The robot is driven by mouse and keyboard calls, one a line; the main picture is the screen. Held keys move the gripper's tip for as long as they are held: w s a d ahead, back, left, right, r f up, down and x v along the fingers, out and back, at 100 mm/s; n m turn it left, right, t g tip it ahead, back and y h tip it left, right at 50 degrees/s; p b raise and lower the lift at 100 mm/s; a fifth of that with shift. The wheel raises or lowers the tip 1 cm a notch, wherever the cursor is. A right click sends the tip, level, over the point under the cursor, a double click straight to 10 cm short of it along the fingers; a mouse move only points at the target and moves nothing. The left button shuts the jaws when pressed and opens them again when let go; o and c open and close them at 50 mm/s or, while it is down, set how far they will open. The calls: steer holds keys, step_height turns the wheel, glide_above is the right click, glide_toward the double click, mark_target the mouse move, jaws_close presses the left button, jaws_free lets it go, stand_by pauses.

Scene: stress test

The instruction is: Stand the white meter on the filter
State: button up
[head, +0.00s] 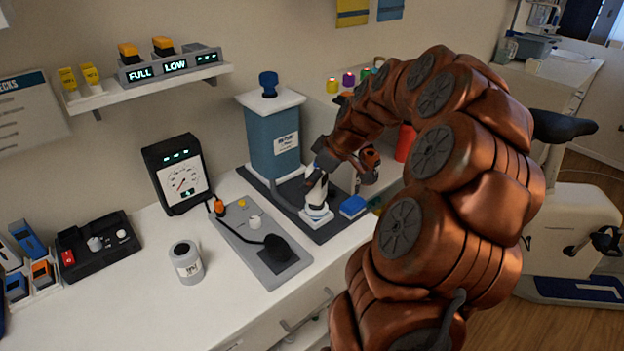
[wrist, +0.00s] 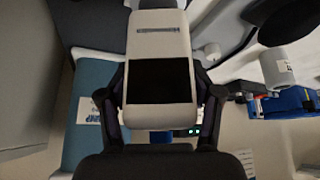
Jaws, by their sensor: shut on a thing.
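The white meter (wrist: 160,32), pale with a dark screen, sits between the two fingers of my gripper (wrist: 160,98) in the wrist view. In the head view the white meter (head: 317,196) is roughly upright under my gripper (head: 320,172), low over the dark base tray; I cannot tell whether its foot touches the tray. What I take for the filter (head: 261,147) is a blue-teal box with a white lid and a label. It stands left of and behind the meter, and a dark blue knob (head: 268,82) stands on its lid.
A dark tray (head: 325,232) lies under the box. A blue block (head: 353,206) lies right of the meter. A grey panel (head: 238,215) with a cable, a black dial gauge (head: 180,178) and a white jar (head: 185,263) stand to the left. A shelf (head: 150,85) hangs above.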

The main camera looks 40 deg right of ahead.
steer(key=o, duration=1.4)
steer(key=shift+c, duration=0.2)
steer(key=v, duration=1.2)
steer(key=shift+a, duration=0.1)
